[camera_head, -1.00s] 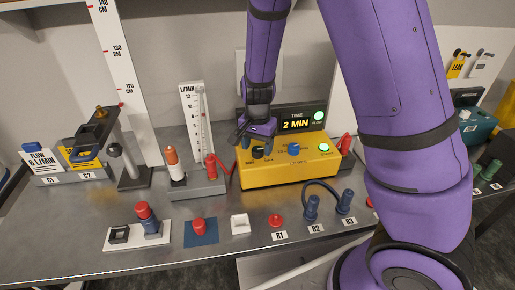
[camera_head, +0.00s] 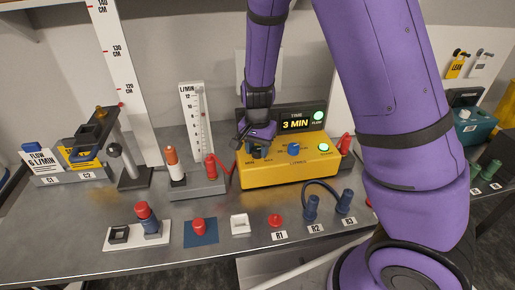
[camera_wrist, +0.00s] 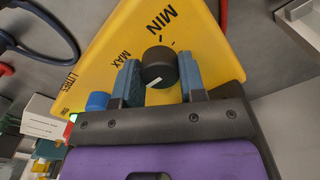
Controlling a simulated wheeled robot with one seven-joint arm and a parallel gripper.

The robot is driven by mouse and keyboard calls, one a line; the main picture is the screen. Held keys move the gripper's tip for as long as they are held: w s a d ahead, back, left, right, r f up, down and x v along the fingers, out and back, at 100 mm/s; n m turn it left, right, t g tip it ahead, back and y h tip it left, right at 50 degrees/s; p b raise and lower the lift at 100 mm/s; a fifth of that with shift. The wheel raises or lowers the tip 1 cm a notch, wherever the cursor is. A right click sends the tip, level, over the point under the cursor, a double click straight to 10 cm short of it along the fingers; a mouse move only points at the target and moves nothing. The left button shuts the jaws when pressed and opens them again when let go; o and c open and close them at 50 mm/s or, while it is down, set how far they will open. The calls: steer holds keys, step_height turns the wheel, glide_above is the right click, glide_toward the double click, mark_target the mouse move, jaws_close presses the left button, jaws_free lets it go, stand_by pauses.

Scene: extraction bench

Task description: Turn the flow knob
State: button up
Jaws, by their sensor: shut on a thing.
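The yellow control box (camera_head: 290,173) stands on the bench at the back centre. Its black knob (camera_wrist: 158,66), between MIN and MAX marks, has a pale pointer line. My gripper (camera_wrist: 160,82) has its blue-grey fingers on either side of this knob and is shut on it. In the head view my gripper (camera_head: 257,148) comes down over the box's left part and mostly hides the knob. A blue knob (camera_head: 293,148) sits to its right, beside lettering like LITRES. The display (camera_head: 296,124) behind reads 3 MIN, with a green lamp (camera_head: 318,116) lit beside it.
A white L/MIN gauge (camera_head: 196,120) on a grey base stands left of the box, with a red handle (camera_head: 211,166) close by. A lit green button (camera_head: 323,147) is on the box's right.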

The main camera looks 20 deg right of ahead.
mark_target(257, 149)
steer(key=shift+n, duration=2.6)
steer(key=o, duration=0.9)
step_height(257, 149, up, 11)
steer(key=shift+f, duration=0.1)
